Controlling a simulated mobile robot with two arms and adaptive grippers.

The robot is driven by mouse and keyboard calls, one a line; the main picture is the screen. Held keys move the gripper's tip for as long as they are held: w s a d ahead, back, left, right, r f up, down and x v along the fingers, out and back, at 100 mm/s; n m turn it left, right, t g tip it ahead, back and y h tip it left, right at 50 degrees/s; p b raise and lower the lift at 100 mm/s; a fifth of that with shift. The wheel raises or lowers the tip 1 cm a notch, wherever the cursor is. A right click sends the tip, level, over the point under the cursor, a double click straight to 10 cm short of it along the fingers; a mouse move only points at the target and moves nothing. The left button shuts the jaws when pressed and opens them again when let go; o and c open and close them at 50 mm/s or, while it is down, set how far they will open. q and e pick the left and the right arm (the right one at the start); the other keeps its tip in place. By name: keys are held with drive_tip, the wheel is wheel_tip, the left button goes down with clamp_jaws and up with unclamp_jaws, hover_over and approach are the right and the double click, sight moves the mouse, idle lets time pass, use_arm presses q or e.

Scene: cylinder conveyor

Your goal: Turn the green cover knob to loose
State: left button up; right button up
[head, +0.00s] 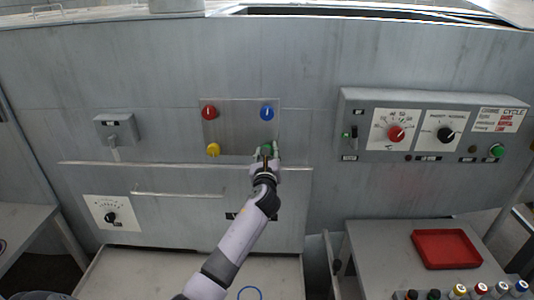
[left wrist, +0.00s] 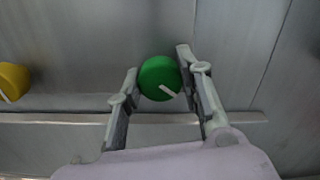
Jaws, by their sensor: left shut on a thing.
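The green cover knob (left wrist: 158,76) is round with a white pointer line that points to the lower right in the left wrist view. It sits on the grey machine panel. My left gripper (left wrist: 160,84) has one finger on each side of it and is shut on it. In the head view my left gripper (head: 266,154) reaches the lower right corner of the knob plate (head: 240,128) and hides part of the green knob (head: 266,147). My right gripper is not in view.
Red (head: 209,112), blue (head: 267,113) and yellow (head: 213,150) knobs share the plate. A horizontal rail (head: 150,165) runs just below. A control box (head: 430,122) protrudes at right. A red tray (head: 446,249) stands on a side table at lower right.

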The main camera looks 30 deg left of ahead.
use_arm(q)
drive_tip(key=n, duration=0.3)
drive_tip(key=shift+f+n+b, duration=0.15)
drive_tip(key=shift+n+b, duration=0.2)
drive_tip(key=shift+n, duration=0.05)
drive_tip(key=n+b, duration=0.1)
drive_tip(key=n, duration=0.2)
drive_tip(key=shift+n, duration=0.3)
drive_tip(key=n+b, duration=0.1)
drive_tip(key=n, duration=0.2)
drive_tip(key=shift+n, duration=0.3)
drive_tip(key=n+b, duration=0.1)
drive_tip(key=n, duration=0.2)
drive_tip(key=shift+f+n, duration=0.1)
drive_tip(key=shift+n, duration=0.3)
drive_tip(key=n+b, duration=0.2)
drive_tip(key=n, duration=0.3)
drive_tip(key=n+b, duration=0.1)
drive_tip(key=n, duration=0.3)
drive_tip(key=shift+n, duration=0.4)
